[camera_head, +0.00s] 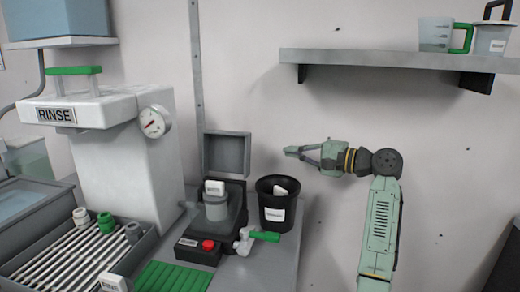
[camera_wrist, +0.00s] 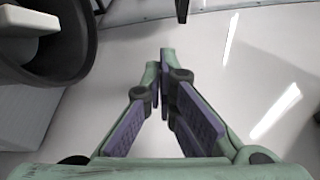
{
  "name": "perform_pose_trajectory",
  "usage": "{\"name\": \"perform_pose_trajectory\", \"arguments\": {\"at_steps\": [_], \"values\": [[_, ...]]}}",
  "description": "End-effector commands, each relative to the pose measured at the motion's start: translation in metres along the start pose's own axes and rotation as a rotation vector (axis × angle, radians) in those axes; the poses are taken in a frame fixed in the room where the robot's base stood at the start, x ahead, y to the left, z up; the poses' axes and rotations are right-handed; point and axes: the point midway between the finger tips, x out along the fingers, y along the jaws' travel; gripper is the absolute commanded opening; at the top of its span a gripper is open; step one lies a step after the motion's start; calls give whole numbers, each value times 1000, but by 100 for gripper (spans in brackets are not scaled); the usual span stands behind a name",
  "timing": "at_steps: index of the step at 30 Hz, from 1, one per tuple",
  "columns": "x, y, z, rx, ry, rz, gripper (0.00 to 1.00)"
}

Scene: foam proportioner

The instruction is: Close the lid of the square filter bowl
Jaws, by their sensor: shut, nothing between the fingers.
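The square filter bowl (camera_head: 232,222) is a dark box unit on the grey bench in the head view. Its square grey lid (camera_head: 227,155) stands open and upright at the back. A round grey cup (camera_head: 215,205) with a white label block sits in the open bowl. My gripper (camera_head: 290,151) is shut and empty, pointing left at about lid height, right of the lid and apart from it. In the wrist view the fingertips (camera_wrist: 165,56) meet with nothing between them.
A black bin (camera_head: 272,212) with a white label stands right of the bowl, below my gripper; its rim (camera_wrist: 88,50) also shows in the wrist view. A green-handled valve (camera_head: 262,236) and red button (camera_head: 208,245) are in front. The white RINSE machine (camera_head: 120,140) stands left.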

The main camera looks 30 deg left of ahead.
Motion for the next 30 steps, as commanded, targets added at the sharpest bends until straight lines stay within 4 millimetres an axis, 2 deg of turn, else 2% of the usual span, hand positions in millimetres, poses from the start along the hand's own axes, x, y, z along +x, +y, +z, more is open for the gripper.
{"name": "perform_pose_trajectory", "arguments": {"at_steps": [5,16,24,30], "values": [[22,-2,1,2,-4,1,0],[101,-3,1,1,-2,3,0],[88,-1,30,-1,1,0,0],[85,0,38,-1,0,0,0]]}}
